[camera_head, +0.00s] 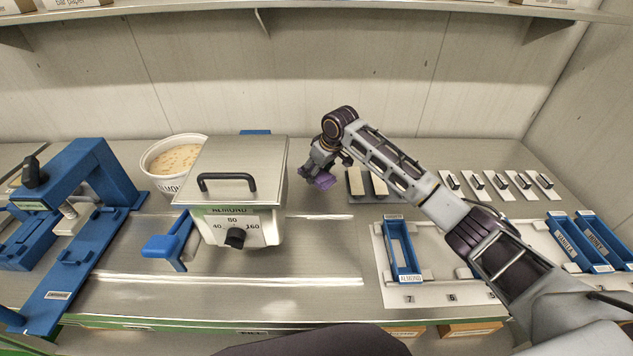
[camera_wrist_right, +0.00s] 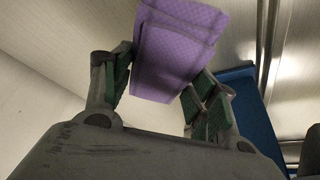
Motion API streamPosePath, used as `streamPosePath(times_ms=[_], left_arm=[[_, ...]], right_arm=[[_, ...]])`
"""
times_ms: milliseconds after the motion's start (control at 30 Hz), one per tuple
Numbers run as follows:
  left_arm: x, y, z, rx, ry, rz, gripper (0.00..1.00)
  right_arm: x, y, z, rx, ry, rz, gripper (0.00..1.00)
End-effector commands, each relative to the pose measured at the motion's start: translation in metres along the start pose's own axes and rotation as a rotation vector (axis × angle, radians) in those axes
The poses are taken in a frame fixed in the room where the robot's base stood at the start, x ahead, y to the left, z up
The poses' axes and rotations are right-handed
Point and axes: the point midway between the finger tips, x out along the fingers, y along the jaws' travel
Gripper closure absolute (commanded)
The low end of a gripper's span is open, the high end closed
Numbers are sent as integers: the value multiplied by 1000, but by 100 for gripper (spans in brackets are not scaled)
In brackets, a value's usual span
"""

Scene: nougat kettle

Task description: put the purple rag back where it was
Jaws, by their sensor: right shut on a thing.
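The purple rag (camera_head: 324,181) is in my right gripper (camera_head: 314,172), behind and to the right of the kettle in the head view. In the right wrist view the folded, quilted purple rag (camera_wrist_right: 180,45) sits between the two green-padded fingers of the right gripper (camera_wrist_right: 163,88). The gripper is shut on it. I cannot tell whether the rag touches the counter. The square metal kettle (camera_head: 240,165) has its lid on and a dial in front. My left gripper is not in view.
A white tub (camera_head: 172,160) stands left of the kettle, and a blue press (camera_head: 70,200) farther left. A dark tray with pale bars (camera_head: 356,182) is right of the gripper. Blue moulds (camera_head: 402,250) and several scrapers (camera_head: 498,185) lie at the right. A shelf (camera_head: 320,8) runs above.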

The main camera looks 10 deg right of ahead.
Motion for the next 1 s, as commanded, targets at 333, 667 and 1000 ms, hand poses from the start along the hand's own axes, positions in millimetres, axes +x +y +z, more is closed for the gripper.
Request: streamPosePath(times_ms=[333,667,1000], left_arm=[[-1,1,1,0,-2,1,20],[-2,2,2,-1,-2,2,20],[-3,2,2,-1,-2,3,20]], right_arm=[[30,0,13,1,-3,-1,64],[46,0,19,0,0,0,64],[48,0,20,0,-1,-1,64]])
